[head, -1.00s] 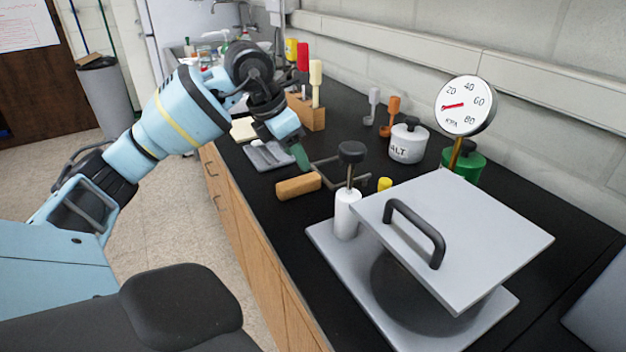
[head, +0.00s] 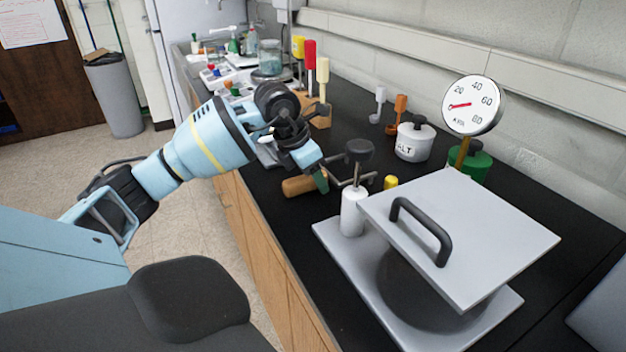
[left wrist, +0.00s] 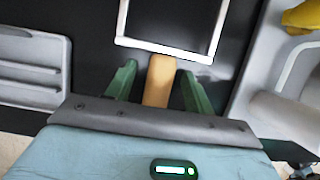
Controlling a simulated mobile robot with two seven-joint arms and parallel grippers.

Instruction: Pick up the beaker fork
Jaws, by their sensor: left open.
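The beaker fork has a wooden handle (head: 299,187) and a metal U-shaped frame (head: 366,178). It lies on the black counter beside the metal press. My left gripper (head: 321,180) is over the handle and hides part of it and of the frame. In the left wrist view its green fingers (left wrist: 158,88) are open, one on each side of the wooden handle (left wrist: 159,78), with gaps visible on both sides. The frame (left wrist: 168,48) points away from the gripper there. My right gripper is out of view.
A grey press with a handled top plate (head: 460,235) stands close to the right. A white post with a black knob (head: 352,210) rises near the fork. A grey tray (left wrist: 30,70) lies to the left in the left wrist view. A wooden block with colored handles (head: 320,115) stands behind.

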